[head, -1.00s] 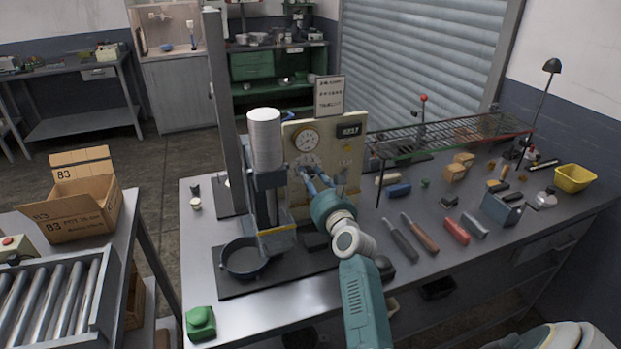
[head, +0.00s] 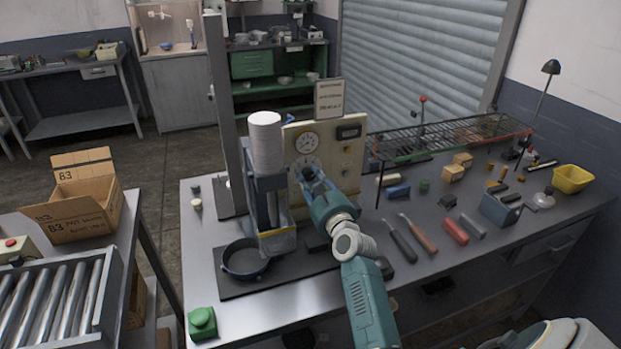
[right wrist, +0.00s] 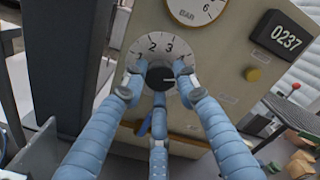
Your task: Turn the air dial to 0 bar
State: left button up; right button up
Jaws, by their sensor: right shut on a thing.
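My right gripper (right wrist: 160,80) has blue fingers and is shut on the knob. In the head view my right gripper (head: 312,178) is at the cream panel (head: 347,165), covering the knob and part of its scale. A bar gauge (right wrist: 198,8) sits above the dial. My left gripper is not in view.
A column of white stacked discs (head: 265,140) stands left of the panel, above a dark pan (head: 245,258). Several tools lie to the right, near a wire rack (head: 460,135).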

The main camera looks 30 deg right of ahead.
jog(key=n, duration=0.4)
jog(key=shift+d+f+n+p, duration=0.1)
jog(key=shift+f+n+p, duration=0.2)
jog(key=shift+n+p, duration=0.1)
jog(key=n+p, duration=0.1)
jog(key=n, duration=0.4)
jog(key=shift+r, duration=0.1)
jog(key=n, duration=0.4)
jog(key=shift+r+n+p, duration=0.15)
jog(key=shift+n+p, duration=0.25)
jog(key=n, duration=0.4)
jog(key=shift+r+n+p, duration=0.1)
jog(key=shift+n+p, duration=0.2)
jog(key=shift+p, duration=0.05)
jog(key=n, duration=0.4)
jog(key=shift+r, duration=0.1)
jog(key=n, duration=0.8)
jog(key=shift+n, duration=0.3)
jog(key=n, duration=0.4)
jog(key=shift+a+n+b, duration=0.25)
jog(key=shift+n+b, duration=0.15)
